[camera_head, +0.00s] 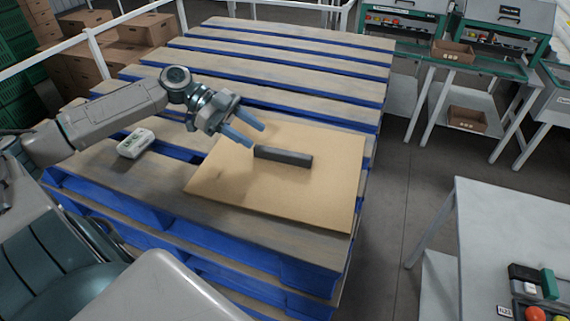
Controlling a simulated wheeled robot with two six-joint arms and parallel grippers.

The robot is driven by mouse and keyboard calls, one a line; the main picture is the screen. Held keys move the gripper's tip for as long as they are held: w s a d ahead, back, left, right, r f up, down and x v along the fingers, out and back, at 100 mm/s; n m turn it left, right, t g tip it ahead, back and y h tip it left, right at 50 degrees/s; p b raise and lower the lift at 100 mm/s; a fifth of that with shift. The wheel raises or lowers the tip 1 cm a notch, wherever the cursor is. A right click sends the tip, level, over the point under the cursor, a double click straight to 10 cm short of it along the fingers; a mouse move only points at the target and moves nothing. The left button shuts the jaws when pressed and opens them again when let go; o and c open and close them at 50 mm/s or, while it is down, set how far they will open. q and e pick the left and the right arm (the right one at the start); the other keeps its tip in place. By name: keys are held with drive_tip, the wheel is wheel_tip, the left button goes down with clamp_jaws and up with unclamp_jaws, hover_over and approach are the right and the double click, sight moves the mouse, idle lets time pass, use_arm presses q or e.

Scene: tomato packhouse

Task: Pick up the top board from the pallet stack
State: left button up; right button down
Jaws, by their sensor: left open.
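A flat tan board (310,190) lies on top of the blue and wood pallet stack (150,205), near its front right corner. A dark bar-shaped handle (283,157) stands on the board around its middle. My left gripper (250,135) is above the far left part of the board, just left of the handle. Its two blue fingers are apart with nothing between them, and they appear clear of the handle. My right gripper is not in view.
A small white device (135,143) lies on the pallet left of the board. A grey table (510,220) with tomatoes and a dark device stands at the right. Machines (400,20) stand behind, cardboard boxes (130,35) at the back left.

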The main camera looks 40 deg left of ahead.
sight(280, 151)
use_arm(q)
drive_tip(key=shift+w+d+f, duration=0.15)
drive_tip(key=shift+w+d, duration=0.05)
drive_tip(key=shift+d, duration=0.5)
drive_tip(key=shift+s+d, duration=0.1)
drive_tip(key=shift+d, duration=0.05)
drive_tip(key=shift+d+f+p, duration=0.2)
drive_tip(key=shift+d+p, duration=0.05)
drive_tip(key=shift+p, duration=0.15)
drive_tip(key=shift+w+d+f+p, duration=0.25)
drive_tip(key=shift+w+d+p, duration=0.15)
drive_tip(key=shift+d+p, duration=0.15)
drive_tip(key=shift+p+x, duration=0.65)
drive_tip(key=shift+x, duration=0.55)
drive_tip(key=shift+w+d+f, duration=0.1)
drive_tip(key=shift+d+f, duration=0.15)
drive_tip(key=shift+f, duration=0.2)
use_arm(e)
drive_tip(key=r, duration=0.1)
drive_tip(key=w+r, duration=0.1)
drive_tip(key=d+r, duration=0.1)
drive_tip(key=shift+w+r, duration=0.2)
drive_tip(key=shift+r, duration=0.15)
use_arm(q)
clamp_jaws()
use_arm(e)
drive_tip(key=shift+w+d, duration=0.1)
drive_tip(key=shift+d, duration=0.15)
